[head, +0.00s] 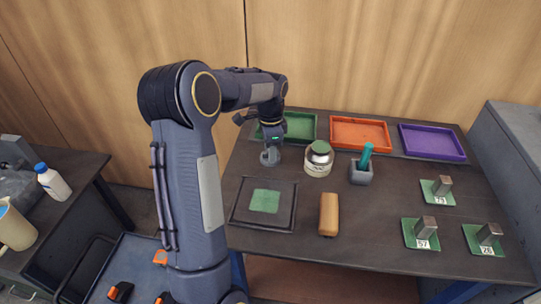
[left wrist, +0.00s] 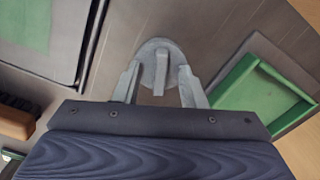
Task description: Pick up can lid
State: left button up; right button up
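The can lid, a grey disc with an upright grip bar, lies on the dark table below my left gripper (head: 272,146); its rim (head: 270,160) shows in the head view. In the left wrist view the lid (left wrist: 160,50) is ahead of my left gripper (left wrist: 158,72). The two fingers are apart, one on each side of the grip bar, with gaps showing. The can (head: 318,167), pale with a green top, stands just right of the lid. My right gripper is not in view.
A green tray (head: 299,138), an orange tray (head: 360,148) and a purple tray line the back. A grey holder (head: 360,177) with a teal-handled tool stands right of the can. A framed mat (head: 264,225) and a tan block (head: 329,214) lie in front. Metal blocks on green pads are at right.

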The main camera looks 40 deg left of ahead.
pick_arm(q)
jog(key=shift+c, duration=0.3)
grip_shut()
